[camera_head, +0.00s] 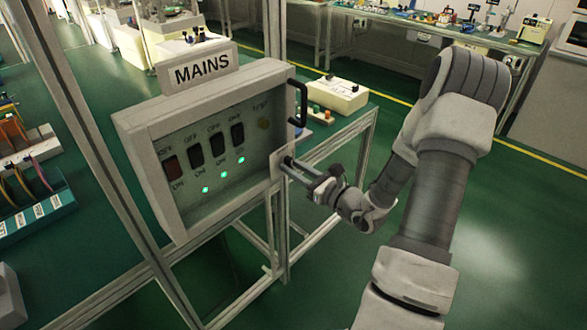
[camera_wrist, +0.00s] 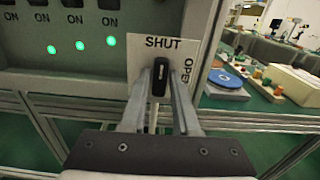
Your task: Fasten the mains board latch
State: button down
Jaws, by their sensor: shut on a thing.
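The mains board (camera_head: 215,165) is a pale box with a MAINS sign (camera_head: 201,68) on top, several dark switches and three lit green lamps. The latch (camera_wrist: 160,76) is a small black lever on a pale plate marked SHUT above and OPEN to the right. In the wrist view the lever stands upright, pointing at SHUT. My gripper (camera_wrist: 158,100) has its two fingers on either side of the lever and is shut on it. In the head view my gripper (camera_head: 292,166) reaches the board's lower right edge, and its fingers largely hide the latch.
A black handle (camera_head: 298,103) sticks out at the board's upper right. Metal frame posts (camera_head: 275,40) stand beside the board. A white box (camera_head: 338,94) sits on a bench behind. Green floor (camera_head: 520,210) lies open at the right.

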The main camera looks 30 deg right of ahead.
dwell(0.3)
jog(key=c, duration=0.8)
grip_release()
jog(key=shift+o, duration=0.2)
jog(key=p+v, duration=0.1)
jog(key=v, duration=1.6)
jog(key=shift+s, duration=0.2)
jog(key=shift+r, duration=0.1)
